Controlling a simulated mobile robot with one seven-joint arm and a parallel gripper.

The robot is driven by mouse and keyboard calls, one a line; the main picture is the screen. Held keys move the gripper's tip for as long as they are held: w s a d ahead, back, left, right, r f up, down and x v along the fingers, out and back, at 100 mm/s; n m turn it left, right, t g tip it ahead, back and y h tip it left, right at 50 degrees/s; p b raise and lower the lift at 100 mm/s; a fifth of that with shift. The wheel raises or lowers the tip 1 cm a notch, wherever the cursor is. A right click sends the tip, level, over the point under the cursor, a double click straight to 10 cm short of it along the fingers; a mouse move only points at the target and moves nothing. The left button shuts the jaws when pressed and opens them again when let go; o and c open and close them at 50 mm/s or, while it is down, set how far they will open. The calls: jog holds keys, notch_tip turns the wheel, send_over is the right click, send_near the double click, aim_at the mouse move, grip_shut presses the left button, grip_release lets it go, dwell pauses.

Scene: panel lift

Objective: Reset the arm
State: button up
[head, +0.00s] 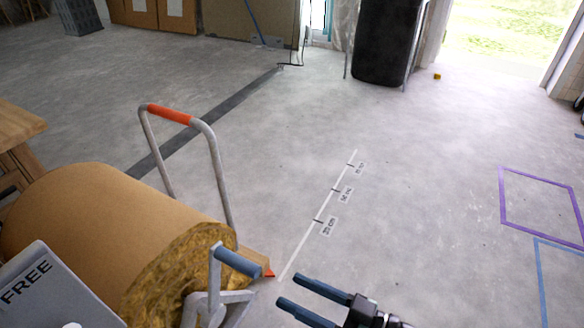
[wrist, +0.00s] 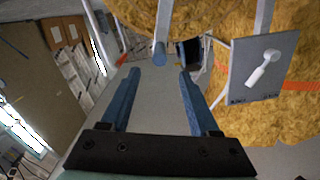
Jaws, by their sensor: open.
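My gripper (head: 288,291) is at the bottom centre of the head view, with its two blue fingers apart and nothing between them. In the wrist view my gripper (wrist: 159,73) also shows open and empty. A grey crank arm with a blue grip (head: 238,262) stands just left of the fingertips, with a visible gap. The end of this grip (wrist: 159,53) shows beyond the fingertips in the wrist view. A grey plate marked FREE (head: 45,285) is at the lower left. The plate (wrist: 262,85) carries a white lever (wrist: 263,68) in the wrist view.
A large brown insulation roll (head: 100,225) lies at left, beside a hand-truck frame with an orange grip (head: 170,114). A white distance line (head: 330,200) marks the floor. Purple (head: 540,180) and blue taped outlines are at right. A black bin (head: 388,40) stands far back. The middle floor is clear.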

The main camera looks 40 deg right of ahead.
dwell(0.4)
jog(key=w+a+r+n+g+h+p, duration=0.1)
jog(key=w+a+r+p, duration=0.15)
jog(key=w+r, duration=0.5)
jog(key=w+a+r+g+h+p, duration=0.1)
jog(key=w+r+p, duration=0.2)
jog(key=w+r, duration=0.4)
jog(key=w+a+r+t+h+p, duration=0.1)
jog(key=w+a+r+p, duration=0.1)
jog(key=r, duration=0.7)
jog(key=w+a+r+t+h+p, duration=0.1)
jog(key=w+a+r+t, duration=0.15)
jog(key=r, duration=0.65)
jog(key=s+a+r+t+h+p, duration=0.1)
jog(key=a+r+t+p, duration=0.15)
jog(key=r, duration=0.65)
jog(key=s+a+r+t+p, duration=0.1)
jog(key=a+r, duration=0.3)
jog(key=r, duration=0.5)
jog(key=s+a+r+m+t+h+p, duration=0.1)
jog(key=s+a+r+t+p, duration=0.2)
jog(key=s+r, duration=0.5)
jog(key=s+a+r+m+t+p, duration=0.1)
jog(key=s+a+r+t+p, duration=0.2)
jog(key=r, duration=0.9)
notch_tip(320, 180, up, 35)
jog(key=p, duration=3.4)
jog(key=shift+a+f+g, duration=0.15)
jog(key=shift+a+g, duration=0.15)
jog(key=shift+a, duration=0.1)
